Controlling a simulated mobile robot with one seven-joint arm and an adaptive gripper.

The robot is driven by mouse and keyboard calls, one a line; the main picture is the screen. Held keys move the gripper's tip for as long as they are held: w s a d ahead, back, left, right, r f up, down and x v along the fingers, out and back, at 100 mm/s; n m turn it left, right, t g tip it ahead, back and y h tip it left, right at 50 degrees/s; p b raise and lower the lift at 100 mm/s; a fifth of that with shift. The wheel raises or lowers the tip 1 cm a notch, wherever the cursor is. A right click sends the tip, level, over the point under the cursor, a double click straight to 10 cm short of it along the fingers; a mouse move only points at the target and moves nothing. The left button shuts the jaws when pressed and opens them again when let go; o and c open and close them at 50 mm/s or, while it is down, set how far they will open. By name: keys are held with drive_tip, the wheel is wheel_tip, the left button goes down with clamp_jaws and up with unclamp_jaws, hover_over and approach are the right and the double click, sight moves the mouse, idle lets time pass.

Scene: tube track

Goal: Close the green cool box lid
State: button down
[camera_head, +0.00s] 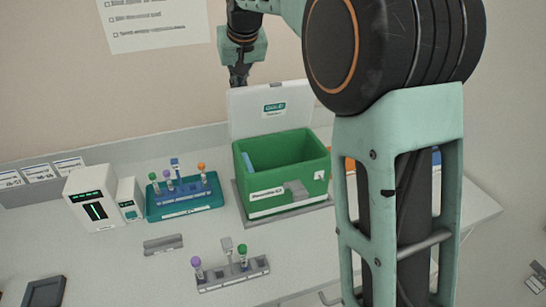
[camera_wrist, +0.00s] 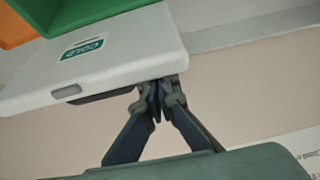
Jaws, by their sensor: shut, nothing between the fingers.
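The green cool box (camera_head: 258,204) stands on a grey base plate on the bench. Its white lid (camera_head: 262,125), with a green COLD label, is open and stands nearly upright at the back of the box. The lid fills the upper left of the wrist view (camera_wrist: 120,62), with part of the green box (camera_wrist: 85,12) beyond it. My gripper (camera_head: 239,84) is shut and empty at the lid's top edge, towards its left corner. In the wrist view its closed fingertips (camera_wrist: 159,88) are close to the lid's edge; I cannot tell whether they touch.
A teal rack (camera_head: 185,209) with capped tubes and a white device (camera_head: 92,198) stand left of the box. A grey rack (camera_head: 235,276) with several tubes stands in front. An orange bin (camera_head: 350,164) is partly hidden behind my arm at right.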

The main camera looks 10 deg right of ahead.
sight(242, 96)
drive_tip(key=shift+r, duration=0.2)
drive_tip(key=shift+s+d+f+b, duration=0.15)
drive_tip(key=shift+s+f+b, duration=0.05)
drive_tip(key=shift+s+b, duration=0.55)
drive_tip(key=shift+s+d+b, duration=0.15)
drive_tip(key=shift+s+b, duration=0.3)
drive_tip(key=shift+s, duration=0.3)
drive_tip(key=shift+s+d+b, duration=0.1)
drive_tip(key=shift+s+b, duration=0.3)
drive_tip(key=shift+s, duration=0.3)
drive_tip(key=shift+s+d+f+b, duration=0.15)
drive_tip(key=shift+s+f+b, duration=0.3)
drive_tip(key=shift+b, duration=0.25)
drive_tip(key=s, duration=0.1)
drive_tip(key=s+b, duration=0.1)
drive_tip(key=s+f+b, duration=0.1)
drive_tip(key=shift+s+d, duration=0.1)
drive_tip(key=shift+d, duration=0.2)
